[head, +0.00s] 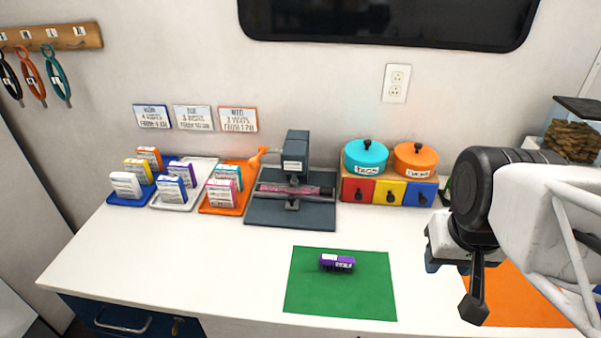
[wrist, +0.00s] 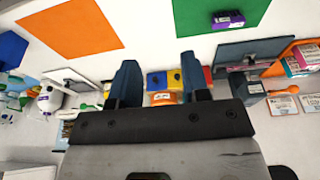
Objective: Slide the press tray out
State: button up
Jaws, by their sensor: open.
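The dark grey press (head: 296,158) stands at the back middle of the white counter, with an orange lever (head: 258,158) at its left. Its flat dark tray (head: 300,217) lies under it, with a small dark knob (head: 292,206) at the front and a pink item (head: 305,189) across it. I cannot tell how far the tray is in. In the wrist view, the press (wrist: 246,88) and tray (wrist: 240,48) are right of my fingers. My gripper (head: 453,288) is open and empty, well to the right of the press; its fingers also show in the wrist view (wrist: 158,68).
Blue, white and orange trays of boxes (head: 226,210) stand left. Red, yellow and blue drawers (head: 390,191) with two lidded pots (head: 366,158) stand right. The front left counter is clear.

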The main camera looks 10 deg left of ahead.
jog(key=shift+o, duration=0.7)
